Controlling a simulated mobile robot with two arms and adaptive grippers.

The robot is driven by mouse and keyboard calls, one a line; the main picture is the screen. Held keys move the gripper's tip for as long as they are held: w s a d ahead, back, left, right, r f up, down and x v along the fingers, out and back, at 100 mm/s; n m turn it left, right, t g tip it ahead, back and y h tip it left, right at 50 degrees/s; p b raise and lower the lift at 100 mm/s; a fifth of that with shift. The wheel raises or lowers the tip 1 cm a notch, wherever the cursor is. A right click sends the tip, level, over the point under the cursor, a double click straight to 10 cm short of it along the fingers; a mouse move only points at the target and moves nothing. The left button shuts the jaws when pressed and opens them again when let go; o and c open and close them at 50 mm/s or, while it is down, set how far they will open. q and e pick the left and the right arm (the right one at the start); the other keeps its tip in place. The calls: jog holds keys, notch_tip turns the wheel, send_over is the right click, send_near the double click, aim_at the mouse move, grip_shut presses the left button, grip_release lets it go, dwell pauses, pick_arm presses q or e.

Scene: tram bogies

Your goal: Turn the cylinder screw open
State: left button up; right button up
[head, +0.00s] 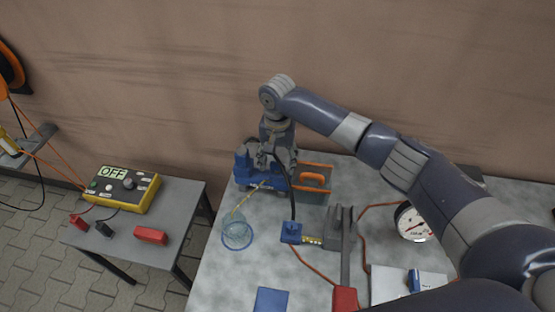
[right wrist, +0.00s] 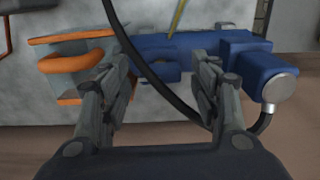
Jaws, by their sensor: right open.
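A blue device (head: 243,168) lies at the far left of the grey table. In the right wrist view the blue device (right wrist: 185,50) has a silver round cap (right wrist: 280,88) at its right end. I cannot tell which part is the cylinder screw. My right gripper (head: 272,165) is over the device's right part, pointing down. In its wrist view the right gripper (right wrist: 163,72) is open, with the blue body and a black cable (right wrist: 150,68) showing between its fingers. Contact cannot be told. My left gripper is not in view.
An orange-and-grey tray (head: 314,194) stands beside the device. A glass jar (head: 237,236), a blue block (head: 291,232), a pump-like tool (head: 345,250) and a gauge (head: 411,222) stand nearer. A yellow control box (head: 124,190) reading OFF is on a side table at left.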

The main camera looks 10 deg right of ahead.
jog(key=c, duration=1.1)
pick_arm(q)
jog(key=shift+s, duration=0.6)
pick_arm(e)
jog(key=shift+o, duration=0.3)
